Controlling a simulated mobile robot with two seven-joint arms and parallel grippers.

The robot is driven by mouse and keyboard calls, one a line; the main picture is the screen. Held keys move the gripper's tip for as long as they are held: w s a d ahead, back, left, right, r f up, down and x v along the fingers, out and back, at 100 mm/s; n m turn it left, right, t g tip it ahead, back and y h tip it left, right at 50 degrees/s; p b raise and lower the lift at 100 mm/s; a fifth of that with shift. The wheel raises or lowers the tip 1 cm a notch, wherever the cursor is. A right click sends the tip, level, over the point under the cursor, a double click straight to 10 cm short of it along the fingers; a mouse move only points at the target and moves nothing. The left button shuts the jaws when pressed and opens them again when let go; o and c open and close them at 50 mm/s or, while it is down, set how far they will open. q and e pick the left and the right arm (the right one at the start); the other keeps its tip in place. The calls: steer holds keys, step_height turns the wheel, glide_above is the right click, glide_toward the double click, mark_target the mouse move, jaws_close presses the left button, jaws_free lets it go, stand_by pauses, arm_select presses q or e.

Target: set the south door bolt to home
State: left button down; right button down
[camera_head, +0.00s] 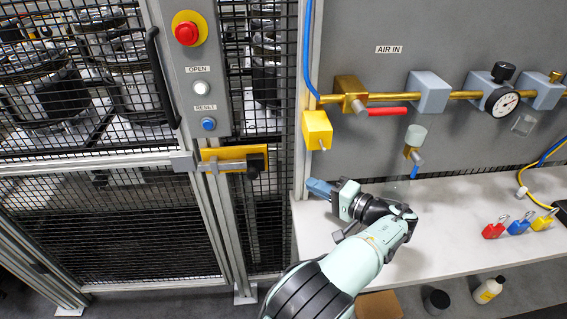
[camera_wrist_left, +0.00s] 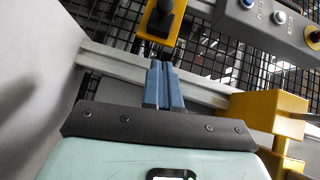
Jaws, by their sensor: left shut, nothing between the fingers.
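The south door bolt is taken to be the yellow bolt plate (camera_head: 228,154) with a black knob (camera_head: 256,165), on the post at the mesh door's edge, below the button panel. A grey block (camera_head: 184,161) sits to its left on the door frame. I cannot tell the bolt's exact position. In the left wrist view the yellow plate (camera_wrist_left: 175,40) and black knob (camera_wrist_left: 159,19) show at the top, beyond the fingertips. My left gripper (camera_head: 311,185) is shut and empty, its blue fingers (camera_wrist_left: 164,70) together, right of and below the knob, apart from it. My right gripper is not in view.
The button panel (camera_head: 198,75) has a red stop button. A yellow box (camera_head: 317,130) and brass air pipe with a red lever (camera_head: 387,111) are on the grey wall. Several padlocks stand on the white bench (camera_head: 450,225). A grey post stands between knob and gripper.

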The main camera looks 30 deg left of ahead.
arm_select(q)
steer(key=s+a+f, duration=0.1)
steer(key=s+a, duration=0.1)
steer(key=a, duration=1.1)
steer(key=shift+f, duration=0.3)
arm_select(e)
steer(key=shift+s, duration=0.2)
arm_select(q)
steer(key=shift+s, duration=0.1)
